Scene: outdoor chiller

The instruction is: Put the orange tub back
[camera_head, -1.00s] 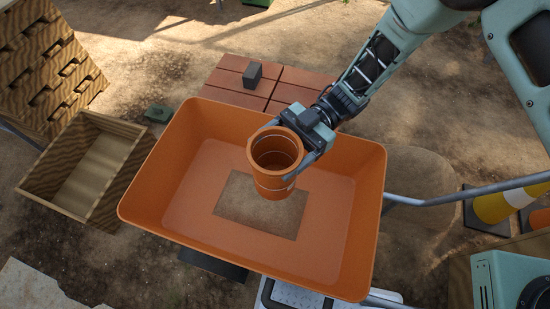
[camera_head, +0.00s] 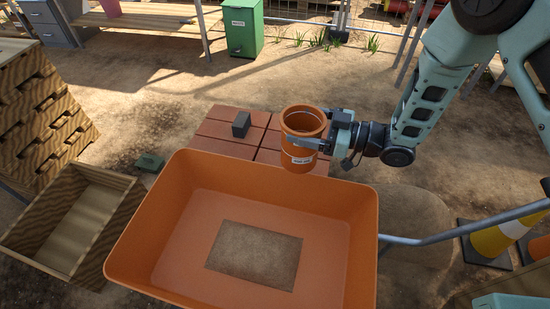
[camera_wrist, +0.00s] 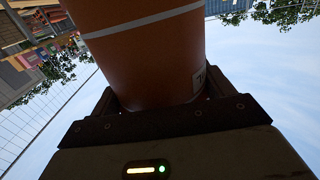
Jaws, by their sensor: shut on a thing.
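The orange tub (camera_head: 301,160) is a round, open-topped pot with a pale label on its side and a light band inside its rim. My gripper (camera_head: 304,140) is shut on it from the right and holds it upright, with its open top showing. In the head view it appears over the far edge of the large orange tray and the brick-red paving. In the wrist view the tub (camera_wrist: 145,60) fills the space between the fingers, with a white band and part of the label visible.
A large orange tray (camera_head: 128,245) with a brown rectangular patch on its floor is in front. A dark block (camera_head: 241,124) sits on reddish slabs (camera_head: 215,132). A wooden box (camera_head: 30,235) stands left. A green bin (camera_head: 243,28) stands far back. Striped cones (camera_head: 497,238) are at right.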

